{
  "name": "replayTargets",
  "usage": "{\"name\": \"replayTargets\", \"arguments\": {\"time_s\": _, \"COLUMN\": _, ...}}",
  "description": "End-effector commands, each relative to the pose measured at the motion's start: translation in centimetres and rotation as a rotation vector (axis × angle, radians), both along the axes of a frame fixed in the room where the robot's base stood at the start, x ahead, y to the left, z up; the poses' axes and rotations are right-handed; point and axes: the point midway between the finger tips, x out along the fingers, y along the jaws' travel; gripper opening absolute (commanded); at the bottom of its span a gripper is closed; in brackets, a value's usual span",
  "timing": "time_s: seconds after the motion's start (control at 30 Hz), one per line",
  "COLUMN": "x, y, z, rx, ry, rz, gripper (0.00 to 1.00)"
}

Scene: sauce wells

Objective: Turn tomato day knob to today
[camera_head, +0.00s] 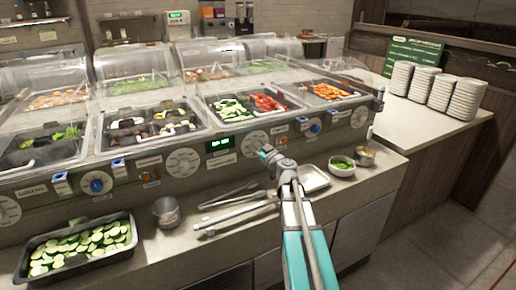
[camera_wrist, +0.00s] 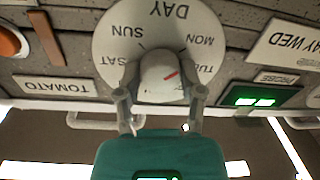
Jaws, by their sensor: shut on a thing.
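The white day dial (camera_wrist: 115,35) fills the top of the wrist view, upside down, with SAT, SUN, MON and part of TUE readable around it. Its round grey knob (camera_wrist: 160,66) carries a red mark that points up and right, towards the MON–TUE side. A TOMATO label (camera_wrist: 50,86) is beside the dial. My gripper (camera_wrist: 161,97) is shut on the knob, one finger on each side. In the head view my gripper (camera_head: 265,152) is at the dial (camera_head: 250,142) on the counter front. A sign reading "AY WED" (camera_wrist: 288,45), cut off, is at the right.
A green-lit display (camera_wrist: 252,97) is right of the dial. Below the panel are tongs (camera_head: 230,195), a white tray (camera_head: 314,178), a bowl of greens (camera_head: 342,165) and a black pan of sliced cucumber (camera_head: 30,280). Plate stacks (camera_head: 440,92) stand at the right.

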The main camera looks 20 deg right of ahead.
Motion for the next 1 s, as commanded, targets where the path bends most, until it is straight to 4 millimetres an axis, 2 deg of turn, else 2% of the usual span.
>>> {"name": "replayTargets", "arguments": {"time_s": 0.03, "x": 0.02, "y": 0.00, "z": 0.00, "rx": 0.000, "ry": 0.000, "rz": 0.001, "gripper": 0.15}}
{"name": "replayTargets", "arguments": {"time_s": 0.1, "x": 0.02, "y": 0.00, "z": 0.01, "rx": 0.000, "ry": 0.000, "rz": 0.001, "gripper": 0.02}}
{"name": "replayTargets", "arguments": {"time_s": 0.57, "x": 0.03, "y": -0.03, "z": -0.01, "rx": 0.074, "ry": 0.002, "rz": 0.001, "gripper": 0.02}}
{"name": "replayTargets", "arguments": {"time_s": 1.0, "x": 0.05, "y": -0.06, "z": -0.07, "rx": 0.394, "ry": 0.012, "rz": 0.000, "gripper": 0.02}}
